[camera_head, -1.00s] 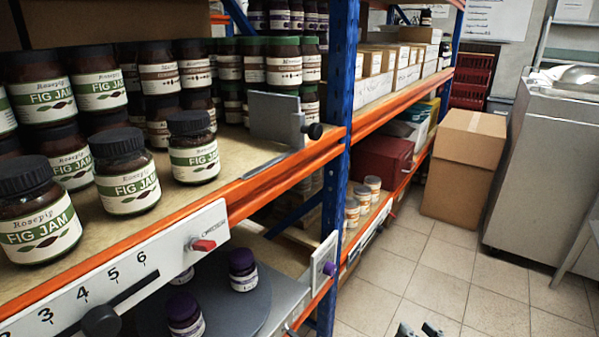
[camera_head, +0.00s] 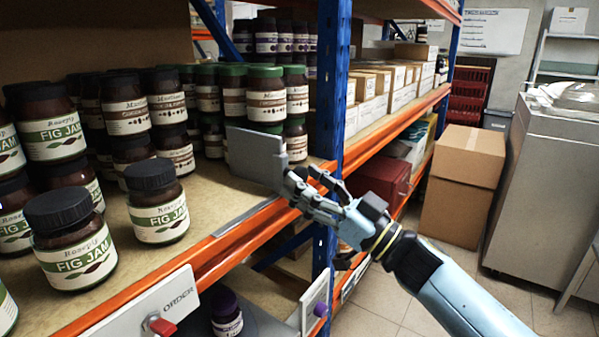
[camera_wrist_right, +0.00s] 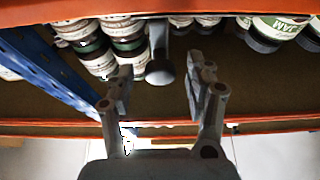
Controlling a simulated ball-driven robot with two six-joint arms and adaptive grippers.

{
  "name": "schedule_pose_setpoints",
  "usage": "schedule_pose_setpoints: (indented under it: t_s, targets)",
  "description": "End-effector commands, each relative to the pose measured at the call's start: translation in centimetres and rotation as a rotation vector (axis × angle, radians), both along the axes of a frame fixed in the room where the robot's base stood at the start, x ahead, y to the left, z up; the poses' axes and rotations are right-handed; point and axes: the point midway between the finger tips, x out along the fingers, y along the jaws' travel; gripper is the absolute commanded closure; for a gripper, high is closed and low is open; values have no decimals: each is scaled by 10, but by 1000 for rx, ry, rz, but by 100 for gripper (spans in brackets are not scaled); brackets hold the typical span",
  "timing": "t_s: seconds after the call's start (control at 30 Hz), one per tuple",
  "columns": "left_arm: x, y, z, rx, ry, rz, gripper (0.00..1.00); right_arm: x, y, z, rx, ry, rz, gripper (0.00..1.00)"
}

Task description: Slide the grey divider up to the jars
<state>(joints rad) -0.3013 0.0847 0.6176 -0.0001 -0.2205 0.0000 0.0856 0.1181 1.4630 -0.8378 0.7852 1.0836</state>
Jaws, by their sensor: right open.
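The grey divider (camera_head: 255,156) stands upright on the shelf, right of the fig jam jars (camera_head: 157,203), with bare shelf between them. A groove runs along the shelf from its foot towards the jars. My right gripper (camera_head: 300,190) is open at the divider's front edge and hides its black knob in the head view. In the right wrist view, the round dark knob (camera_wrist_right: 160,71) shows between the spread fingers of my right gripper (camera_wrist_right: 161,85); I cannot tell whether they touch it. My left gripper is out of view.
Green-lidded jars (camera_head: 266,95) stand behind the divider. A blue upright post (camera_head: 331,90) rises close to my right gripper. An orange beam (camera_head: 235,245) edges the shelf. A white order plate (camera_head: 160,305) with a red pointer hangs in front. A cardboard box (camera_head: 462,185) stands on the floor.

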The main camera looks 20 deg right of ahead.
Motion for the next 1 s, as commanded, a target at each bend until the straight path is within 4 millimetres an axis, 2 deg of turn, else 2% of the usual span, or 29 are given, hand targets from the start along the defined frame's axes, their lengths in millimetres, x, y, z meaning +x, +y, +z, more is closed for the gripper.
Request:
schedule_pose_setpoints:
  t_s: [0.2,0.47,0.87,0.9,1.0]
  targets:
    - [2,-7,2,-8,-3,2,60,13,10,7,-1,1,0,46]
    - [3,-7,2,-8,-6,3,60,14,11,7,-1,1,0,46]
    - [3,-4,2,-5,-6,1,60,14,11,6,-1,1,0,97]
    - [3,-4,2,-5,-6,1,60,14,11,6,-1,1,0,100]
    - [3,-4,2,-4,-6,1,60,14,11,6,-1,1,0,100]
